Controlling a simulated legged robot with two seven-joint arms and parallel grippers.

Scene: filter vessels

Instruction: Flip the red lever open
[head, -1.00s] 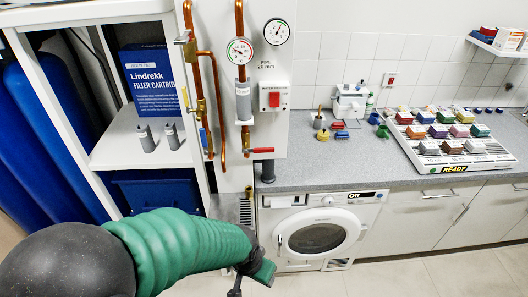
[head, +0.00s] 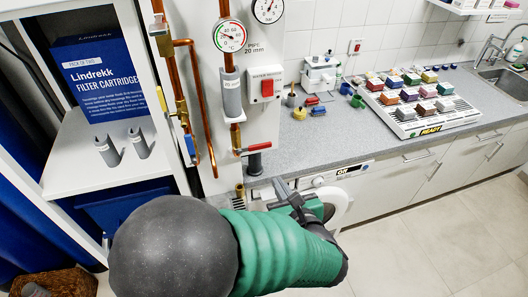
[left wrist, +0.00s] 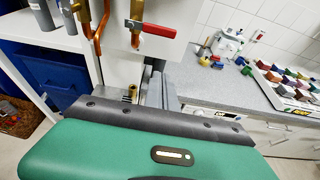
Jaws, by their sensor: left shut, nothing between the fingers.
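The red lever (head: 257,148) sits on a valve at the lower end of the copper pipe under the grey filter vessel (head: 231,95). It lies about level, pointing right, crosswise to the upright pipe. It also shows in the left wrist view (left wrist: 158,30), above the fingers. My left gripper (head: 281,188) is shut and empty, below and slightly right of the lever, apart from it. In the left wrist view its grey fingers (left wrist: 158,84) point toward the wall below the valve. My right gripper is not in view.
A red-buttoned box (head: 266,88) and two gauges are on the wall panel. A dark upright pipe stub (head: 255,163) stands just below the lever. The worktop (head: 330,135) lies to the right, with a tray of coloured blocks (head: 420,121). White shelving (head: 110,175) stands left.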

